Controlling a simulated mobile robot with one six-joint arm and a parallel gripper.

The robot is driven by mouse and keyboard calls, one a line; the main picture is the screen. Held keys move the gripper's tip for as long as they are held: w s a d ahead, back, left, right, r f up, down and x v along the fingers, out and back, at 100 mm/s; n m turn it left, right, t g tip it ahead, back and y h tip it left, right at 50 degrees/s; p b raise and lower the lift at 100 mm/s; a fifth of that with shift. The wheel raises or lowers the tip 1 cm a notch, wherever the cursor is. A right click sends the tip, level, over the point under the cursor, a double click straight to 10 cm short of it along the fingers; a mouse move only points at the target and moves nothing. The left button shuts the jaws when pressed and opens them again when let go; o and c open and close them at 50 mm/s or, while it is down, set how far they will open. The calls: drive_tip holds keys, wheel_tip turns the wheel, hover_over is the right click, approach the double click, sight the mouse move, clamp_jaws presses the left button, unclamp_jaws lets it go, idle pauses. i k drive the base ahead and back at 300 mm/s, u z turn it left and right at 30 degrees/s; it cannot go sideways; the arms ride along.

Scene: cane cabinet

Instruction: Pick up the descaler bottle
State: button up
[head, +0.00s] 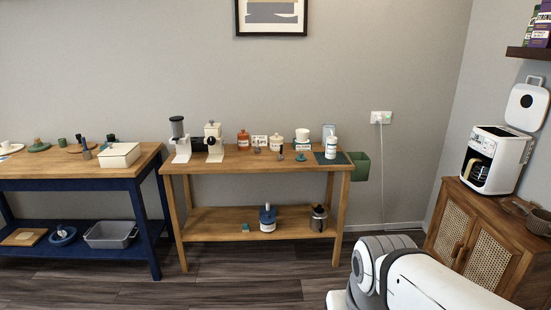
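No label is readable, so I cannot tell for certain which container is the descaler bottle. A slim white bottle (331,148) stands upright on a dark mat (320,158) at the right end of the wooden table. A white bottle with a blue top (267,220) stands on that table's lower shelf. An orange container (243,140) stands mid-table. Part of my white and grey arm shows at the bottom right, apart from all of them. My gripper is out of view.
Two grinders stand on the wooden table (230,164). A blue bench (80,184) adjoins at left. The floor in front is clear.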

sight(331, 146)
drive_tip(key=z, duration=0.2)
drive_tip(key=i, duration=1.55)
drive_tip(key=z, duration=0.55)
drive_tip(key=i, duration=1.85)
drive_tip(key=z, duration=0.3)
